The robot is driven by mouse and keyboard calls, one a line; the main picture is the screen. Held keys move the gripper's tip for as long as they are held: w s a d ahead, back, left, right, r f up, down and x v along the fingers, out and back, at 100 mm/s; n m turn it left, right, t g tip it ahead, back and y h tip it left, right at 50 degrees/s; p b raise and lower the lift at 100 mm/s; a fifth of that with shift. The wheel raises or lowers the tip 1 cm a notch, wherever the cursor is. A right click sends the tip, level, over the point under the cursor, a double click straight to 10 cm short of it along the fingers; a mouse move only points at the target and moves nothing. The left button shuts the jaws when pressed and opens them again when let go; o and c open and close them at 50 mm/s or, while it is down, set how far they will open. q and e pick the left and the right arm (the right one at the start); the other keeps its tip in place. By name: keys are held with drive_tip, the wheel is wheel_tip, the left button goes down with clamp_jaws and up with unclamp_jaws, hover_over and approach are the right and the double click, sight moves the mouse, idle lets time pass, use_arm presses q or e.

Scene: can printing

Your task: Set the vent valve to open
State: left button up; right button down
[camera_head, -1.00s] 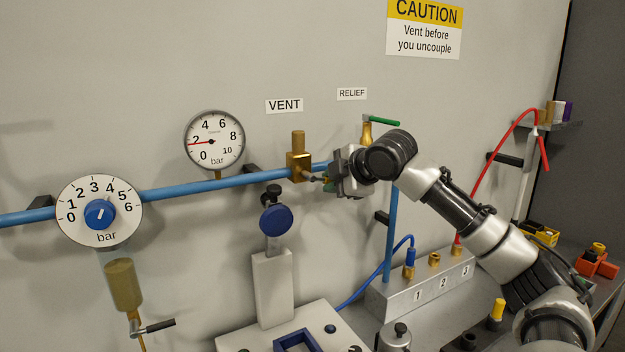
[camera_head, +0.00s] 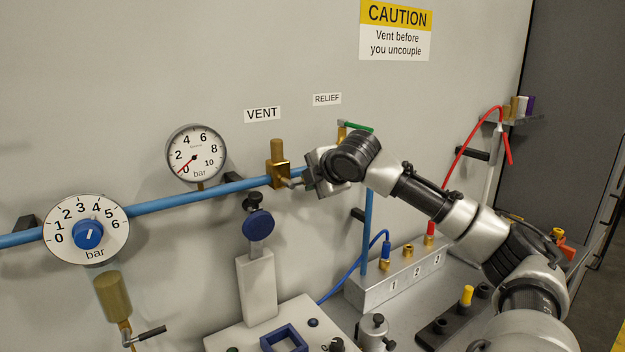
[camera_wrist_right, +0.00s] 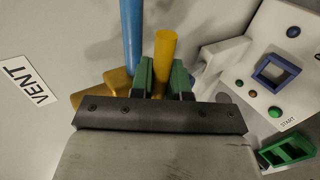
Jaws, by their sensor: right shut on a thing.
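The vent valve (camera_head: 279,174) is a brass block on the blue pipe under the VENT label (camera_head: 262,114), with an upright brass cylinder on top. My right gripper (camera_head: 303,183) is at the valve's right side. In the right wrist view, its green-padded fingers (camera_wrist_right: 164,78) are shut on a yellow handle (camera_wrist_right: 165,48). The handle looks roughly parallel to the blue pipe (camera_wrist_right: 132,40) there. In the head view the gripper hides it. The brass body (camera_wrist_right: 117,84) shows beside the fingers. The pressure gauge (camera_head: 196,153) has its red needle near 0. My left gripper is out of view.
The relief valve with a green lever (camera_head: 357,127) is close behind my right wrist. A regulator dial (camera_head: 86,230) is at left. Below stand a press-like fixture (camera_head: 257,285), a numbered coupling block (camera_head: 395,290) and a blue hose (camera_head: 345,287).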

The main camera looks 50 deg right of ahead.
drive_tip(key=c, duration=1.1)
unclamp_jaws()
drive_tip(key=shift+s, duration=0.1)
drive_tip(key=shift+s+r+b, duration=0.2)
drive_tip(key=shift+s+b, duration=0.05)
drive_tip(key=shift+b, duration=0.15)
drive_tip(key=b+v, duration=0.5)
drive_tip(key=v, duration=0.5)
